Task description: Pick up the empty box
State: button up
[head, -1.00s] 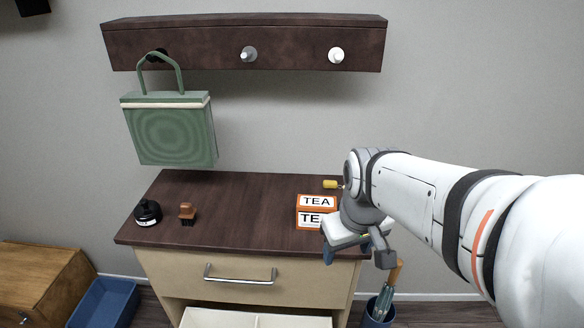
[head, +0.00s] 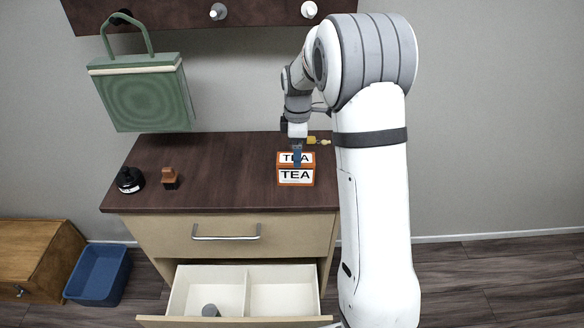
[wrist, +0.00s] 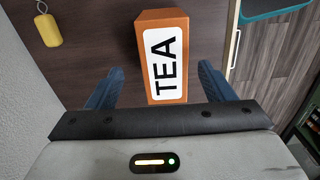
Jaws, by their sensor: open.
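An orange box (head: 296,178) with white TEA labels stands on the dark cabinet top at the right side. It also shows in the wrist view (wrist: 184,55), lying between and beyond the two blue fingertips. My gripper (head: 297,156) is above the box and partly covers its upper label in the head view. In the wrist view my gripper (wrist: 160,90) is open, one finger on each side of the box, with gaps visible. I cannot tell whether the box is empty.
A yellow tag-like item (head: 318,141) lies behind the box. A black jar (head: 130,180) and a brown stamp (head: 170,179) stand at the left of the top. Below, a drawer (head: 247,293) is open with a grey cylinder (head: 210,310). A green bag (head: 143,95) hangs at left.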

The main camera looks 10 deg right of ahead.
aim_at(287, 175)
jog(key=f, duration=0.4)
jog(key=f+p, duration=0.1)
jog(key=f, duration=0.1)
jog(key=shift+s+a+f, duration=0.1)
jog(key=shift+a+f, duration=0.15)
jog(key=c, duration=1)
